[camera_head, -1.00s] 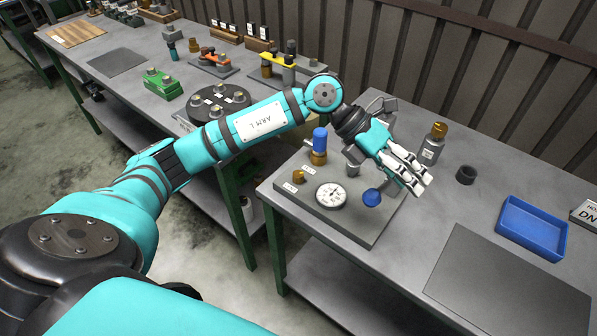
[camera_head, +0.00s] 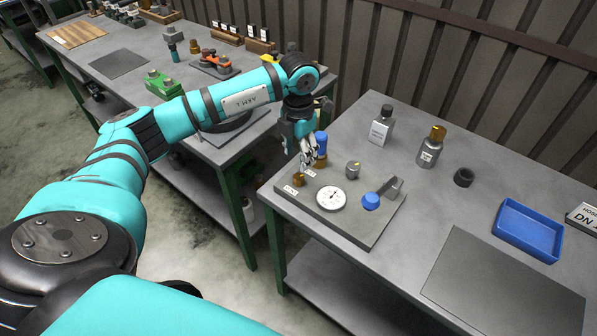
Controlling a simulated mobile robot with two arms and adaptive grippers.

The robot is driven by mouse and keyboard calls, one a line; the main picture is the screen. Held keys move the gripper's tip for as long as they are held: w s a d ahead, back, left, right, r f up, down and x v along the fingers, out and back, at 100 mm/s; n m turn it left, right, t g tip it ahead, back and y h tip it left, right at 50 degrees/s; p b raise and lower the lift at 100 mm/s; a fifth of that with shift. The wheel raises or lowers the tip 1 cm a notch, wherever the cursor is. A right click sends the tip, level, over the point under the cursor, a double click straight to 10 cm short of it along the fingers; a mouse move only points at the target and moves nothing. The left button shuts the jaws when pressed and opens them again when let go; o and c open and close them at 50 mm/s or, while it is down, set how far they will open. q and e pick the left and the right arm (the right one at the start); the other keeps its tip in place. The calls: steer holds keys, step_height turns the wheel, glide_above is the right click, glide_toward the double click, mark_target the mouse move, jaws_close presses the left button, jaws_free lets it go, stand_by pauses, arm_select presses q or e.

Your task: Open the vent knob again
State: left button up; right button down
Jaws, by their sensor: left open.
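A grey base plate (camera_head: 365,230) on the near table carries several fittings. A small brass knob (camera_head: 299,180) sits at its left corner beside small white labels that are too small to read; I take it for the vent knob. My left gripper (camera_head: 306,165) points down just above this knob, jaws open. The fingertips are very close to the knob; I cannot tell whether they touch it. A blue-topped cylinder (camera_head: 321,142) stands right behind the gripper, its lower part partly hidden. My right gripper is not in view.
The plate also holds a white dial gauge (camera_head: 331,197), a grey knob (camera_head: 352,168) and a blue knob (camera_head: 371,201) beside a grey lever. Bottles (camera_head: 381,127), a black ring (camera_head: 464,177) and a blue tray (camera_head: 529,231) stand to the right.

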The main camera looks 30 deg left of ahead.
mark_target(299, 176)
arm_select(q)
step_height(299, 176, down, 8)
steer(key=shift+f+p, duration=0.2)
steer(key=shift+p, duration=0.5)
jaws_close()
